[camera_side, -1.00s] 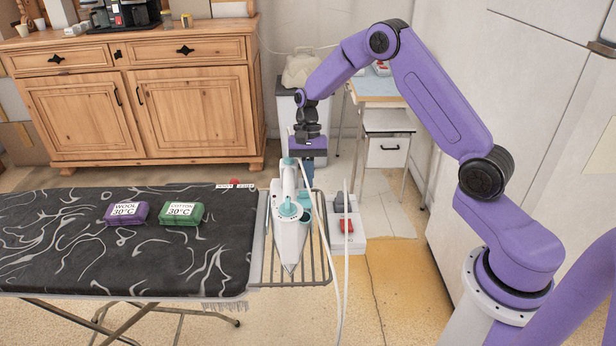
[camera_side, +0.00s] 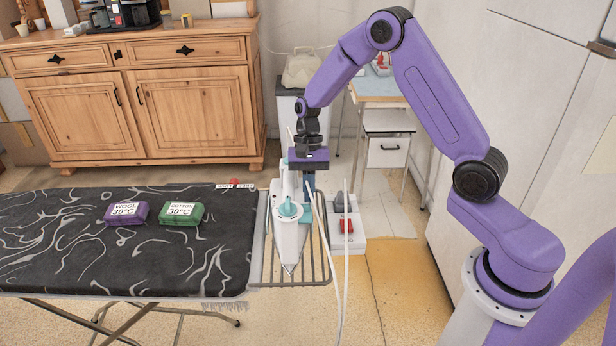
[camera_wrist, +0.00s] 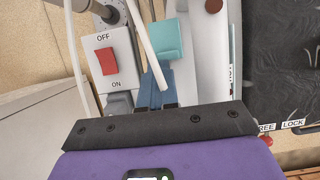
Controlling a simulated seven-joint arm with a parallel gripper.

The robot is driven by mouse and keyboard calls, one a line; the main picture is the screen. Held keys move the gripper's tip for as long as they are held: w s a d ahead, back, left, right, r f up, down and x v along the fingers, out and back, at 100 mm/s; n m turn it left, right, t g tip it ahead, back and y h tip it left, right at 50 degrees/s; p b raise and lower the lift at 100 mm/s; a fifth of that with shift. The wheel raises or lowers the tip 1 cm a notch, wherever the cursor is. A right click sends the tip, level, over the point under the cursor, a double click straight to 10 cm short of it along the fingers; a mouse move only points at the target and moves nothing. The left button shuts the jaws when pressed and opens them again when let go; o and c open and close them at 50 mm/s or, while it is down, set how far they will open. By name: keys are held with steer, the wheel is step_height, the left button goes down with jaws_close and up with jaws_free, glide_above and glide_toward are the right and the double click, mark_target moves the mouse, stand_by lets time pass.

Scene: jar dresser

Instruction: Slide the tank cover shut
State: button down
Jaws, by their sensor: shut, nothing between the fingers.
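A white and teal iron (camera_side: 289,236) rests on the wire rack at the board's right end; its white body also shows in the wrist view (camera_wrist: 208,55). A teal block (camera_wrist: 167,38), which looks like the tank cover, sits along the iron's side. My gripper (camera_side: 310,192) points down beside the iron's rear, on its right. Its blue fingers (camera_wrist: 157,92) are shut and empty, just short of the teal block in the wrist view. I cannot tell whether they touch it. In the side view the fingers and cords partly hide that side of the iron.
A white switch box (camera_wrist: 108,65) with a red ON/OFF rocker stands right of the rack in the side view. White cords (camera_side: 323,240) hang close to my fingers. Purple wool (camera_side: 126,213) and green cotton (camera_side: 181,213) blocks lie on the ironing board (camera_side: 70,255).

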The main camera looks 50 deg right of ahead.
steer(key=shift+w+d+f, duration=0.1)
steer(key=shift+w+d, duration=0.1)
steer(key=shift+d, duration=0.05)
steer(key=w+d, duration=0.2)
steer(key=shift+w+d+r, duration=0.3)
steer(key=shift+w+r, duration=0.1)
steer(key=w+d+r, duration=0.5)
steer(key=w+r, duration=0.1)
steer(key=r, duration=0.3)
steer(key=x, duration=0.9)
steer(key=shift+d+f, duration=0.15)
steer(key=shift+s+a+f, duration=0.2)
steer(key=shift+s+a, duration=0.25)
steer(key=shift+s, duration=0.05)
steer(key=shift+s+a+f, duration=0.2)
steer(key=shift+s+a, duration=0.85)
steer(key=shift+a, duration=0.05)
steer(key=shift+a, duration=0.1)
